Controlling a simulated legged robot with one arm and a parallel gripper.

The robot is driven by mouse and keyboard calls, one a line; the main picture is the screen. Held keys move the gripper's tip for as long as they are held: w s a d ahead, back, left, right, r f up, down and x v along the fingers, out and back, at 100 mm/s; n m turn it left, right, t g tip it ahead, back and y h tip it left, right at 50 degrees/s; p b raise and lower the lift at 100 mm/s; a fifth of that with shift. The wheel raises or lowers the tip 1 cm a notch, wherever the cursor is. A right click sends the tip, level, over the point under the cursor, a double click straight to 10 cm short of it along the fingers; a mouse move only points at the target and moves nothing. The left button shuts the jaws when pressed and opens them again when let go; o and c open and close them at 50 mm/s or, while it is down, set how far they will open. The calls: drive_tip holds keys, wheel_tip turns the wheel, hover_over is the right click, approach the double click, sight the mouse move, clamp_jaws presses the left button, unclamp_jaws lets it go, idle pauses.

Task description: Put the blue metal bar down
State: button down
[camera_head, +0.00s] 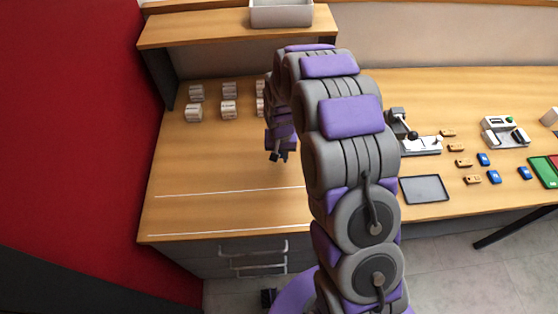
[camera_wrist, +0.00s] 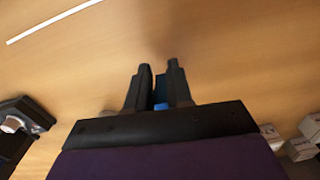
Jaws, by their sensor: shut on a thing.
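My gripper (camera_head: 278,157) hangs above the left part of the wooden table (camera_head: 220,170), fingers pointing down. In the wrist view my gripper (camera_wrist: 160,72) is shut on the blue metal bar (camera_wrist: 161,106). Only a small blue piece of the bar shows between the fingers; the rest is hidden. The bar cannot be made out in the head view. How far it is from the table top is hard to tell.
Several small white boxes (camera_head: 228,110) stand behind my gripper. Two white lines (camera_head: 230,195) mark the bare front left of the table. Right of my arm are a lever device (camera_head: 420,143), a grey tray (camera_head: 424,189), loose blue bars (camera_head: 494,177) and brown pieces (camera_head: 463,162).

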sight(274, 166)
drive_tip(key=a+f, duration=0.2)
drive_tip(key=a+f+b, duration=0.1)
drive_tip(key=a, duration=0.1)
drive_tip(key=shift+w+a+f, duration=0.1)
drive_tip(key=shift+w+f, duration=0.1)
drive_tip(key=shift+f, duration=0.2)
drive_tip(key=shift+d, duration=1.55)
drive_tip(key=c, duration=1.4)
unclamp_jaws()
drive_tip(key=shift+d, duration=0.1)
drive_tip(key=shift+o, duration=1.9)
drive_tip(key=shift+a, duration=1.3)
drive_tip(key=shift+d, duration=0.8)
drive_tip(key=shift+a, duration=0.1)
drive_tip(key=shift+a, duration=0.25)
drive_tip(key=shift+d, duration=0.1)
